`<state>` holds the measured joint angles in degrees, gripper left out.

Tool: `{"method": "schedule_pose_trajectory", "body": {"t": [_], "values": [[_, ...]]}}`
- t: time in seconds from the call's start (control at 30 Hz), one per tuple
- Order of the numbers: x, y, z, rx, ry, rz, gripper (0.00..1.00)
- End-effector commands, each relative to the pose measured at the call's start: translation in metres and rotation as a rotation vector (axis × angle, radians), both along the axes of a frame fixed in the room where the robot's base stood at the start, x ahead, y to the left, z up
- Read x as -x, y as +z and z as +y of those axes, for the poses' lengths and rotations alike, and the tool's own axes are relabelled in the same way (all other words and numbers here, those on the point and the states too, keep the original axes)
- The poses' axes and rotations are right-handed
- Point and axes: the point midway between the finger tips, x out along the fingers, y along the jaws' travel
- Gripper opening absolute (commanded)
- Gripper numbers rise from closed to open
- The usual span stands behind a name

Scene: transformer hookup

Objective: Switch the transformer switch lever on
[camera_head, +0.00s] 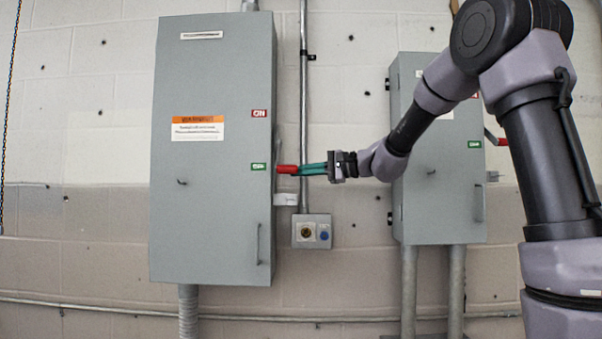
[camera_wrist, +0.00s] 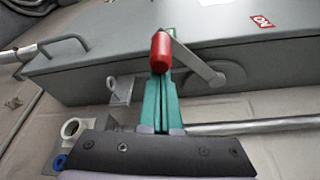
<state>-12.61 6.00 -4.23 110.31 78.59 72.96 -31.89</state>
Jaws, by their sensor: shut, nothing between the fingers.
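The switch lever's red handle (camera_head: 287,169) sticks out at the right side of the large grey cabinet (camera_head: 212,80). It is level with a green label (camera_head: 258,167), below the red ON label (camera_head: 259,113). In the wrist view the red handle (camera_wrist: 161,50) sits on a flat metal lever arm (camera_wrist: 197,64) that runs to a round pivot on the cabinet side. My gripper (camera_head: 303,170) has green fingers and reaches in from the right. Its fingers (camera_wrist: 163,85) are shut and empty, with their tips right at the handle. I cannot tell whether they touch it.
A second grey cabinet (camera_head: 445,215) with its own red lever (camera_head: 494,138) stands at the right, partly behind my arm. A small box (camera_head: 312,231) with a blue button and a vertical conduit (camera_head: 304,90) are beside the large cabinet. The wall between the cabinets is otherwise mostly clear.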

Motion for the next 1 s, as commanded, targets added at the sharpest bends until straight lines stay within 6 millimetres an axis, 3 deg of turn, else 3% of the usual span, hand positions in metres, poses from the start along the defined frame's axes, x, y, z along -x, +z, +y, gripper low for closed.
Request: {"method": "schedule_pose_trajectory", "body": {"t": [0.67,1.0], "values": [[0.011,0.012,0.0,-0.005,0.001,0.122,0.0],[0.027,0.037,0.002,-0.013,0.003,0.356,0.0]]}}
